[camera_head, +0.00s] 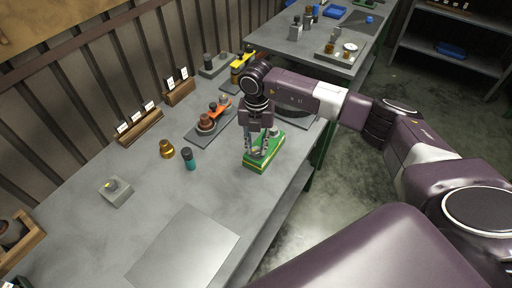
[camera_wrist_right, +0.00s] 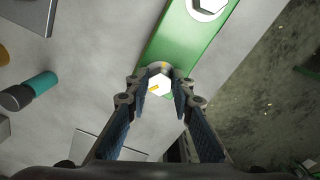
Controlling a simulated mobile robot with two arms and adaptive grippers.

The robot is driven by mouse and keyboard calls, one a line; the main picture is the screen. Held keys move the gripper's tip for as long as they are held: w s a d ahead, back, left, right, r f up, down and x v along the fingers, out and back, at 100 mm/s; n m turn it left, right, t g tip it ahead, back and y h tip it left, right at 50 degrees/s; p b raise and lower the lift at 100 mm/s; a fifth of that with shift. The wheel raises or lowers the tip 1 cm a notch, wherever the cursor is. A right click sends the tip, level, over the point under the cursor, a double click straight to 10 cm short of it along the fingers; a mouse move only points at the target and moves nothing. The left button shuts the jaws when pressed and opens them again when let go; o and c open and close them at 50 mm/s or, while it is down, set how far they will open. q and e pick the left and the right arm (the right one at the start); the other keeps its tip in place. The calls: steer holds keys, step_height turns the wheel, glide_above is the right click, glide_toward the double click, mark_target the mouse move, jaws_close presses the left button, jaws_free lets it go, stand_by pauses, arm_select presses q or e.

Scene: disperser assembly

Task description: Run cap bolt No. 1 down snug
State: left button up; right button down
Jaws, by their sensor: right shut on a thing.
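A green block (camera_head: 266,157) with a yellow lower edge sits near the right edge of the grey workbench. In the right wrist view its green top (camera_wrist_right: 190,40) carries a white hex bolt head (camera_wrist_right: 208,6) at the far end. A second pale hex bolt head (camera_wrist_right: 158,84) with a yellow mark is at the near end. My right gripper (camera_head: 257,153) points straight down over the block. In the wrist view its fingertips (camera_wrist_right: 158,88) are closed around the near bolt head. I cannot read any bolt number. My left gripper is not in view.
An orange tool on a dark mat (camera_head: 194,137) lies behind. A flat light plate (camera_head: 186,248) lies at the front. Small label racks (camera_head: 140,127) line the wall side.

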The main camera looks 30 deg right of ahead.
steer(key=m, duration=0.3)
steer(key=shift+d+m, duration=0.1)
steer(key=shift+m, duration=0.3)
steer(key=m, duration=0.2)
steer(key=shift+m, duration=0.3)
steer(key=m, duration=0.6)
steer(key=shift+s+r, duration=0.1)
steer(key=shift+m, duration=0.4)
steer(key=c, duration=1.7)
jaws_free()
